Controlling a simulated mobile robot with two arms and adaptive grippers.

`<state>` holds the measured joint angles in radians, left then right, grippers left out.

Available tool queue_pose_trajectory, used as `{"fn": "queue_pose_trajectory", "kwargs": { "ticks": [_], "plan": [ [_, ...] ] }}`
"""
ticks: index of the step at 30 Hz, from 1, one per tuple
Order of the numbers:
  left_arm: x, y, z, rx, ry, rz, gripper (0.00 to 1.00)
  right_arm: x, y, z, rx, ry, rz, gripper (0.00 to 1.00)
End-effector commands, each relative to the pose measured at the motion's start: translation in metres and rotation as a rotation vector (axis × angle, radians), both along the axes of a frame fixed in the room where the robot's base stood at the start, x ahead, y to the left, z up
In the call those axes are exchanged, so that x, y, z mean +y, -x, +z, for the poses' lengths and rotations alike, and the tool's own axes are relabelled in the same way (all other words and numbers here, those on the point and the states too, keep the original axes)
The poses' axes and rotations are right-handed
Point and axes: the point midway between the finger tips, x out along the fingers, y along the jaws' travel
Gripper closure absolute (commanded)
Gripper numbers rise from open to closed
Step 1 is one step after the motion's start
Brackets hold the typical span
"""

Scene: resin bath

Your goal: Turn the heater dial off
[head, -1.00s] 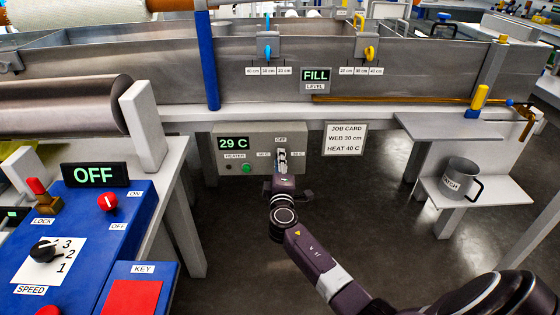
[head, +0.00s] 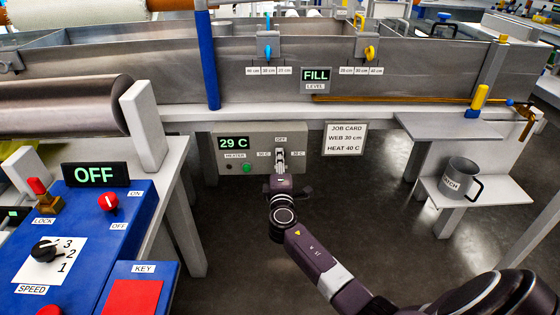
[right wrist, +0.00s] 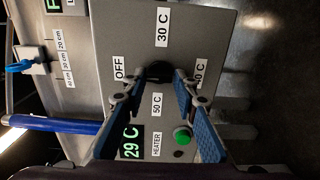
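The heater box (head: 225,170) is a grey panel under the bath, and its green display (head: 233,143) reads 29 C. In the right wrist view it appears turned sideways, with the black heater dial (right wrist: 160,70) ringed by OFF, 30 C, 40 C and 50 C labels. My right gripper (head: 280,162) is at the dial. In the right wrist view its blue-padded fingers (right wrist: 161,78) stand apart, one on each side of the dial. I cannot tell whether they touch it. The dial's pointer is hidden or too dark to read. My left gripper is not in view.
A green button (head: 246,168) is left of the dial. A job card (head: 345,139) reading HEAT 40 C hangs to the right. A blue control desk (head: 125,240) stands at left, and a metal jug (head: 462,178) sits on a right-hand shelf. Floor below the box is open.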

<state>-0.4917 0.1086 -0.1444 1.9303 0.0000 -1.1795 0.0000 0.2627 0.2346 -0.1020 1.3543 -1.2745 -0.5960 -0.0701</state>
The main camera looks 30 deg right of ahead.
Motion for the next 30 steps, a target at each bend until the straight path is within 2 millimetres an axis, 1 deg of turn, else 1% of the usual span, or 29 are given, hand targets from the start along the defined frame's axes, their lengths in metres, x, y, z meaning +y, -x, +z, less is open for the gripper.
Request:
{"fn": "queue_pose_trajectory", "kwargs": {
  "ticks": [1,3,11,14,17,20,30],
  "plan": [
    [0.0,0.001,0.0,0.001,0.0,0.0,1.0,0.0,0.0,0.0,-0.001,-0.001,0.0,0.65],
    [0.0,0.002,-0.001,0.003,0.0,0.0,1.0,0.0,0.0,0.0,-0.001,-0.001,0.0,0.59],
    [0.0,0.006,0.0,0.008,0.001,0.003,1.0,0.0,0.0,0.001,-0.002,-0.002,-0.001,0.59],
    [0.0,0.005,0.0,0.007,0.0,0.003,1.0,0.002,0.004,0.001,-0.002,-0.002,-0.001,0.59],
    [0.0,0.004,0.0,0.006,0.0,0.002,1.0,0.008,0.013,0.0,-0.002,-0.003,0.0,0.59],
    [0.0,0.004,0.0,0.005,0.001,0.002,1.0,0.016,0.027,-0.001,-0.002,-0.003,0.001,0.59],
    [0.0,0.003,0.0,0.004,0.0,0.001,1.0,0.051,0.083,-0.001,0.001,-0.003,0.001,0.59]
  ]
}}
